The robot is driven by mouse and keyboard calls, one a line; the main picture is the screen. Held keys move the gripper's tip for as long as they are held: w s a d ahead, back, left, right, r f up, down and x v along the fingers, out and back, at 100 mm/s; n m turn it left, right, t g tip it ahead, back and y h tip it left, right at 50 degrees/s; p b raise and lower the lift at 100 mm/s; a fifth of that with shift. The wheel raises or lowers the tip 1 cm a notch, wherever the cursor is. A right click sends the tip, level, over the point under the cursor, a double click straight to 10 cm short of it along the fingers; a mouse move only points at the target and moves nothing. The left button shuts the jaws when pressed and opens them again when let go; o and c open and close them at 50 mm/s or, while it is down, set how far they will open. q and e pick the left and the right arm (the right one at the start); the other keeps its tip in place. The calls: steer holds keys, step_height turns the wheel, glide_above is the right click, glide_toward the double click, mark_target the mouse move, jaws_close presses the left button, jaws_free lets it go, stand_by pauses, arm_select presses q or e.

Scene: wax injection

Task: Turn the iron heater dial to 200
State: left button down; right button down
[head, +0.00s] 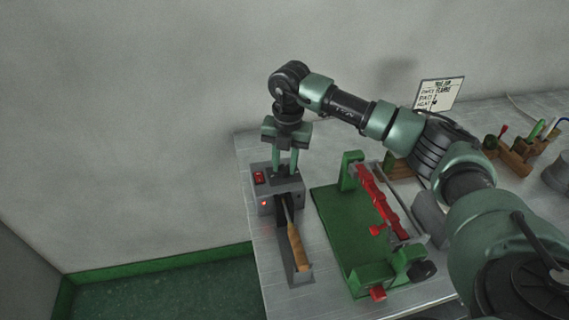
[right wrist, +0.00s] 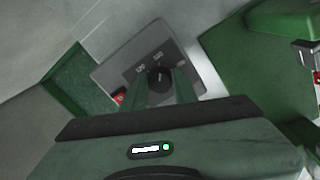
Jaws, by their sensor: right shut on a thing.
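The iron heater (head: 288,190) is a grey box at the table's left end, with a red switch and a small lit red lamp. My right gripper (head: 286,174) points down onto its top. In the right wrist view, the black round dial (right wrist: 159,77) sits on the heater's top (right wrist: 112,70), with printed numbers around it; 120 and 150 seem readable, the others are unclear. My right gripper's green fingers (right wrist: 160,88) are shut on the dial, one at each side. Its pointer setting is too small to read. The fingers hide the dial in the head view. My left gripper is not in view.
A wood-handled iron (head: 298,249) lies in the holder in front of the heater. A green fixture with red clamps (head: 342,241) stands just right of it. A card (head: 440,93) and a tool rack (head: 519,152) stand farther back on the metal table (head: 268,262).

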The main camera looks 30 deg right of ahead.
steer(key=m, duration=0.5)
steer(key=shift+r+m, duration=0.15)
steer(key=shift+m, duration=0.15)
steer(key=m, duration=0.4)
steer(key=shift+m, duration=0.3)
steer(key=c, duration=1.1)
jaws_free()
steer(key=shift+s, duration=0.1)
